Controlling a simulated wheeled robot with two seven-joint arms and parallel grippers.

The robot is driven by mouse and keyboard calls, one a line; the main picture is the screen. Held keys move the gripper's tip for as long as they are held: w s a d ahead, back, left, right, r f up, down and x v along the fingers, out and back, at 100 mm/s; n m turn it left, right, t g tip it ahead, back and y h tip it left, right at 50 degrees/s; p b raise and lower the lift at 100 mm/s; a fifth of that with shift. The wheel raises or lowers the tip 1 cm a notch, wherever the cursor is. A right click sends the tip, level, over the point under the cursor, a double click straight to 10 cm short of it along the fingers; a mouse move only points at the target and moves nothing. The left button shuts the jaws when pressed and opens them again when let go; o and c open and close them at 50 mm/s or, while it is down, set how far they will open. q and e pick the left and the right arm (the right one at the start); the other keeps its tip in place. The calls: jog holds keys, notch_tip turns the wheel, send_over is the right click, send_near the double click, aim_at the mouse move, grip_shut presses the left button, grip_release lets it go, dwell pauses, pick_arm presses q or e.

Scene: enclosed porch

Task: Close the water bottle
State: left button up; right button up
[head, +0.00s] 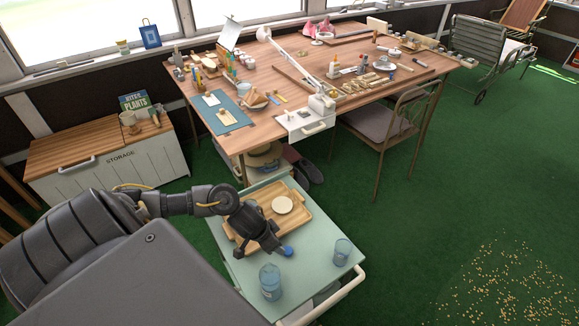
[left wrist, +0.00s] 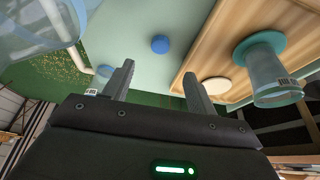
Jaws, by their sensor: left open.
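A translucent blue open-topped vessel (head: 270,282), perhaps the water bottle, stands upright on the pale green cart top (head: 314,232). A similar, smaller vessel (head: 342,252) stands to its right. A small round blue cap (head: 287,251) lies on the cart top behind them. My left gripper (head: 272,243) is just left of the cap. In the left wrist view its fingers (left wrist: 158,70) are apart and empty, with the cap (left wrist: 160,44) beyond them. A clear vessel (left wrist: 40,30) shows large at that view's left edge. My right gripper is not in view.
A wooden tray (head: 298,222) on the cart holds a cream disc (head: 282,205). The wrist view shows a translucent cup (left wrist: 272,82) with a teal disc by the tray. A cluttered desk (head: 262,65) and a chair (head: 395,130) stand behind.

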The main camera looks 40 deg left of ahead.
pick_arm(q)
jog(key=b, duration=0.2)
send_near(287, 250)
jog(key=x, duration=0.3)
jog(key=shift+s, duration=0.15)
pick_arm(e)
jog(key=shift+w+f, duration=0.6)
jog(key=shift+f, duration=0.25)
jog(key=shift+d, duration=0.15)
pick_arm(q)
jog(key=b+x, duration=0.1)
jog(key=x, duration=0.3)
jog(key=shift+w+f, duration=0.1)
jog(key=shift+w, duration=0.15)
jog(key=shift+w+d+f, duration=0.1)
jog(key=shift+w+f, duration=0.05)
jog(key=shift+f, duration=0.25)
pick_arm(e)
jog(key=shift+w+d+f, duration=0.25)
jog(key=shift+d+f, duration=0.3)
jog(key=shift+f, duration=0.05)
